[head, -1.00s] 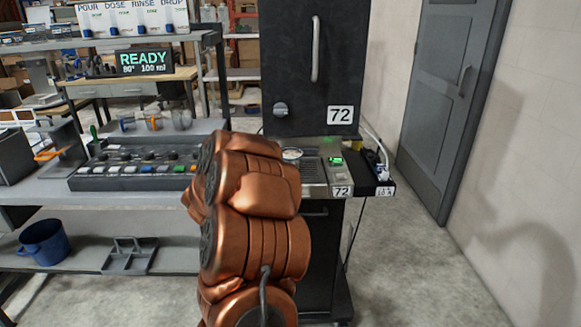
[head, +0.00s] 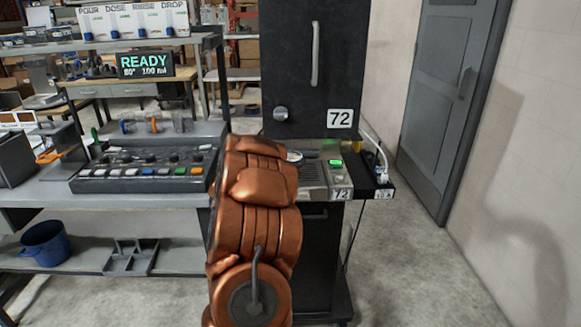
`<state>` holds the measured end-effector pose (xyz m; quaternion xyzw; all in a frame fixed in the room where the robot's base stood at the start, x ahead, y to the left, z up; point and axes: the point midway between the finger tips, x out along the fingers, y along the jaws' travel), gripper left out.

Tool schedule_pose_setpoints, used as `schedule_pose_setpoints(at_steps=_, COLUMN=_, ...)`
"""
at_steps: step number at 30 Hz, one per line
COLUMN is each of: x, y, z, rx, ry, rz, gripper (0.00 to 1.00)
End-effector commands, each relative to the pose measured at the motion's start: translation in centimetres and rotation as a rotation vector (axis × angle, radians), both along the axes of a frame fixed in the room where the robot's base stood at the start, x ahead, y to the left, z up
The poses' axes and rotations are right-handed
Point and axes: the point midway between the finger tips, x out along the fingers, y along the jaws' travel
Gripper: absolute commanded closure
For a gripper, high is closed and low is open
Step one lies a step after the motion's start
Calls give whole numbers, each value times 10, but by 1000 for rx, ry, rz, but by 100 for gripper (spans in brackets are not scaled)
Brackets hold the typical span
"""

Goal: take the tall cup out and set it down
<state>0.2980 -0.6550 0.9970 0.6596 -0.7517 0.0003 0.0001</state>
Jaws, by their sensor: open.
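The tall cup cannot be made out for certain in the head view. A small pale round rim (head: 294,155) shows just right of my arm, on the machine's front ledge; I cannot tell whether it belongs to the cup. My copper-coloured arm stands in front of the left part of machine 72 (head: 300,75) and hides that area. My gripper is not in view, hidden behind the arm. The machine has a vertical handle, a round knob, a slotted metal ledge (head: 313,172) and a lit green display (head: 335,163).
A control panel (head: 140,172) with coloured buttons sits on the bench at left, below a READY sign (head: 146,65). A blue bucket (head: 45,243) stands on the lower shelf. A power strip (head: 382,176) is right of the ledge. Floor (head: 410,260) at right is clear.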

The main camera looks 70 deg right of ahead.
Motion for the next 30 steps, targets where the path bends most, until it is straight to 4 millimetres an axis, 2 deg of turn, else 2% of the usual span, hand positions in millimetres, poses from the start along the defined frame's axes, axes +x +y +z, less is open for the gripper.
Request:
schedule_pose_setpoints(at_steps=3, x=0, y=0, z=0, rx=0, ry=0, rz=0, gripper=0)
schedule_pose_setpoints(at_steps=24, x=0, y=0, z=0, rx=1, ry=0, rz=1, gripper=73)
schedule_pose_setpoints(at_steps=25, x=0, y=0, z=0, rx=1, ry=0, rz=1, gripper=73)
schedule_pose_setpoints(at_steps=26, x=0, y=0, z=0, rx=1, ry=0, rz=1, gripper=79)
schedule_pose_setpoints(at_steps=30, x=0, y=0, z=0, rx=1, ry=0, rz=1, gripper=80)
